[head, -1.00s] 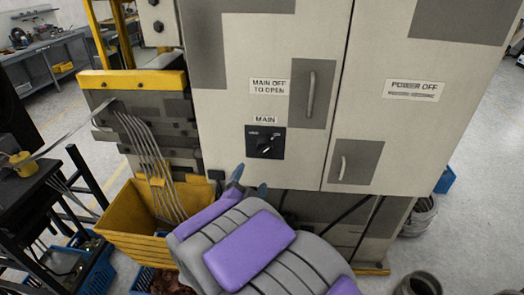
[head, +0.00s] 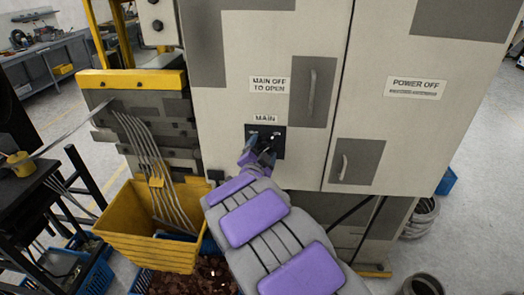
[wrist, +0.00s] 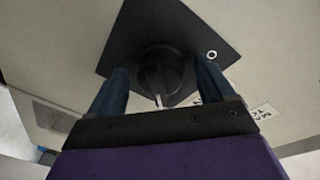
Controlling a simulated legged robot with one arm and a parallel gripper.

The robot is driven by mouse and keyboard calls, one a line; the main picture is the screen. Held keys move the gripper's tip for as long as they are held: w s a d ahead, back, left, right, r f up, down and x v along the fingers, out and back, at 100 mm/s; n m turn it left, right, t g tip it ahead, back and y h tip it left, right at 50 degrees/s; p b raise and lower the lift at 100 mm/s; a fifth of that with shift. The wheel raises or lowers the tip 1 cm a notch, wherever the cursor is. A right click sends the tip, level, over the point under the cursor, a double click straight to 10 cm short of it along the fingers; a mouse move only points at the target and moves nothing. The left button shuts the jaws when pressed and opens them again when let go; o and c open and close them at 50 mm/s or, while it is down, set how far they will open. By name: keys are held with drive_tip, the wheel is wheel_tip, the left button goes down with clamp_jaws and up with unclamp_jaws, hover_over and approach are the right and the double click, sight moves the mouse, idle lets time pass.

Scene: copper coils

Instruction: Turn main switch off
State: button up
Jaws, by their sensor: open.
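The main switch is a black square plate (head: 278,133) with a rotary knob, under the "MAIN" label (head: 265,119) on the cabinet door. In the head view my gripper (head: 257,158) is in front of the plate and hides most of the knob. In the wrist view the dark round knob (wrist: 158,78) sits between my two fingers, one on each side. My gripper (wrist: 160,92) is open there. I cannot tell whether either finger touches the knob. A light pointer mark shows at the knob's edge nearest my gripper.
The pale cabinet (head: 235,60) has a handle (head: 311,92) above right of the switch and a lower handle (head: 343,167). A "POWER OFF" label (head: 415,88) is at the right. A yellow bin (head: 150,250) with metal strips stands at lower left.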

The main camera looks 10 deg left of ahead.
drive_tip(key=shift+w, duration=0.1)
drive_tip(key=shift+c, duration=0.4)
drive_tip(key=c, duration=1)
drive_tip(key=shift+o, duration=0.2)
drive_tip(key=shift+d+p, duration=0.1)
drive_tip(key=shift+p, duration=0.2)
drive_tip(key=n+p, duration=0.2)
drive_tip(key=p, duration=0.1)
drive_tip(key=shift+r+n, duration=0.1)
drive_tip(key=shift+n, duration=0.3)
drive_tip(key=n+p, duration=0.2)
drive_tip(key=n, duration=0.1)
drive_tip(key=n+t+p, duration=0.1)
drive_tip(key=n+p, duration=0.2)
drive_tip(key=shift+d+n+y+p, duration=0.1)
drive_tip(key=shift+n+y+p, duration=0.2)
drive_tip(key=shift+n, duration=0.1)
drive_tip(key=n+y+p, duration=0.1)
drive_tip(key=n+p, duration=0.1)
drive_tip(key=n, duration=0.3)
drive_tip(key=shift+t, duration=0.3)
drive_tip(key=shift+n+y+p, duration=0.4)
drive_tip(key=shift+n+y, duration=0.1)
drive_tip(key=shift+n, duration=1.9)
